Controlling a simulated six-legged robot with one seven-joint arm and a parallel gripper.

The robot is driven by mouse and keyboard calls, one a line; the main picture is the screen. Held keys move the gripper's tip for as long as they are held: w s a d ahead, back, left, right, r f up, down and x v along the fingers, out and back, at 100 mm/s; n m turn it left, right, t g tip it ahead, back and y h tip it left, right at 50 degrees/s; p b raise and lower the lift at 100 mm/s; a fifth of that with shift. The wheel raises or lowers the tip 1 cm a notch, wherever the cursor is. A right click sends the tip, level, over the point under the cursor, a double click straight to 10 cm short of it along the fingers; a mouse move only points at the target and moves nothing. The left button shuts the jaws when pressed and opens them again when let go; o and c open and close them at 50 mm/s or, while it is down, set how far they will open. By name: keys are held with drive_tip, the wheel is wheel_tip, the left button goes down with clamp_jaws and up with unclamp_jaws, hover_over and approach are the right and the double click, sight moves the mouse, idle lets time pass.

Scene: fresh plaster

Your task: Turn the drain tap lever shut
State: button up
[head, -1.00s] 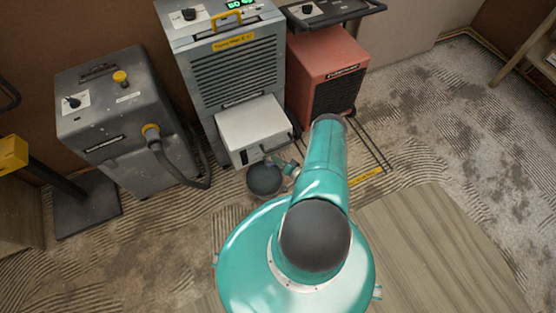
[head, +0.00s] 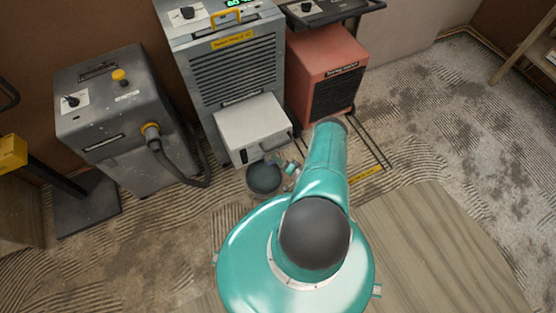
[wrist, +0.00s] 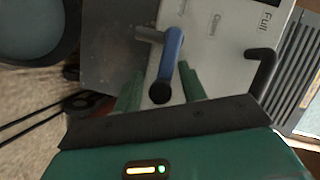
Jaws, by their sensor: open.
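The drain tap lever (wrist: 173,48) is blue. In the wrist view it stands out from a white panel (wrist: 215,55) with printed words, one reading "Full". The lever lies between the two green fingers of my gripper (wrist: 160,78), which are open on either side of it. I cannot tell whether either finger touches it. In the head view my gripper (head: 291,167) is small and partly hidden by my arm, at the front of the white tank box (head: 255,133). The lever is too small to make out clearly there.
A dark round bucket (head: 264,178) stands on the floor just left of my gripper; it also shows in the wrist view (wrist: 35,28). A dark handle (wrist: 262,62) juts out right of the lever. A grey machine (head: 120,120) and a red heater (head: 325,75) flank the tank.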

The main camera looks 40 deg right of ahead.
drive_tip(key=s+r, duration=0.2)
drive_tip(key=s, duration=1.1)
drive_tip(key=shift+d, duration=0.45)
